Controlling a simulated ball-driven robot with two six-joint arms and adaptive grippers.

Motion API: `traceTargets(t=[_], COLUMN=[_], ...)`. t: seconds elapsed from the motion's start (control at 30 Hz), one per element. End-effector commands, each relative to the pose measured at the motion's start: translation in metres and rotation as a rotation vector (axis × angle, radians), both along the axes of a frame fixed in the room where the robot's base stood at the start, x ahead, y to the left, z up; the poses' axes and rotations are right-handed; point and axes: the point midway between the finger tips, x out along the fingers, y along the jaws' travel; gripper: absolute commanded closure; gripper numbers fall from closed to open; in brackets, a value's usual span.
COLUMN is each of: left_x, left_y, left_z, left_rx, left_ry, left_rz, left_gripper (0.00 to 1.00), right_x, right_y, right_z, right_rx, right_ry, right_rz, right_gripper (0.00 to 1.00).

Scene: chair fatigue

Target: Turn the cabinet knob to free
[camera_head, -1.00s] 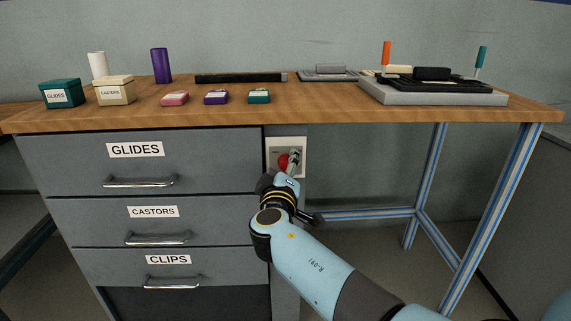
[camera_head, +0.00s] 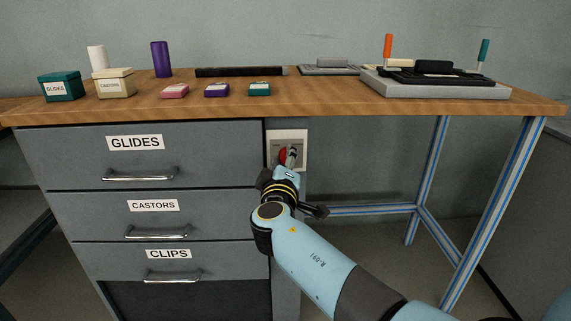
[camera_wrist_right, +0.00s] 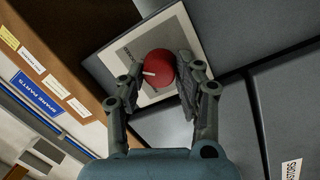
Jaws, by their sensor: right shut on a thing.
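The cabinet knob is round and red with a white pointer mark. It shows in the right wrist view (camera_wrist_right: 159,68) on a light plate with a grey panel (camera_wrist_right: 143,42). In the head view the knob (camera_head: 283,154) is a small red patch on its white plate (camera_head: 301,137), just right of the drawers and under the tabletop. My right gripper (camera_head: 289,156) partly hides it there. In the wrist view the right gripper's fingers (camera_wrist_right: 160,78) stand on both sides of the knob, shut on it. The white mark points left in that view. My left gripper is out of view.
The drawer unit (camera_head: 70,152), labelled GLIDES, CASTORS and CLIPS, stands directly left of the knob. The wooden tabletop (camera_head: 330,105) runs above, with boxes, cylinders and trays on it. Blue table legs (camera_head: 430,185) stand to the right, with open space beneath.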

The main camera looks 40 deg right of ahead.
Motion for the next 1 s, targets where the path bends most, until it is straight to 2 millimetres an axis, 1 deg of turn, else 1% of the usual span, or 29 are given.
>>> traceTargets(t=[0.03, 0.3, 0.37, 0.47, 0.63, 0.8, 1.0], left_x=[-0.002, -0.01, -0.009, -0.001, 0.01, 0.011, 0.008], left_y=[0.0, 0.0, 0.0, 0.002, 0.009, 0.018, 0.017], left_z=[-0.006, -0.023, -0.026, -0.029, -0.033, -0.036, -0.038], left_rx=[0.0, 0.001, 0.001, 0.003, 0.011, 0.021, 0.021], left_ry=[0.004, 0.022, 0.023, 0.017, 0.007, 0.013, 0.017], left_rz=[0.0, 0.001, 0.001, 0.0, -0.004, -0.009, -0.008], left_gripper=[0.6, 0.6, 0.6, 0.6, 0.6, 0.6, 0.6], right_x=[0.0, -0.001, -0.001, -0.001, -0.001, -0.001, -0.002], right_y=[0.0, 0.0, 0.0, 0.0, 0.0, -0.001, -0.001], right_z=[-0.004, -0.007, -0.007, -0.007, -0.008, -0.008, -0.008], right_rx=[-0.024, -0.225, -0.274, -0.355, -0.492, -0.631, -0.791], right_ry=[0.018, 0.141, 0.171, 0.222, 0.306, 0.39, 0.49], right_rz=[0.001, 0.001, 0.001, 0.002, 0.002, 0.003, 0.003], right_gripper=[0.98, 0.98, 0.98, 0.98, 0.98, 0.98, 0.98])
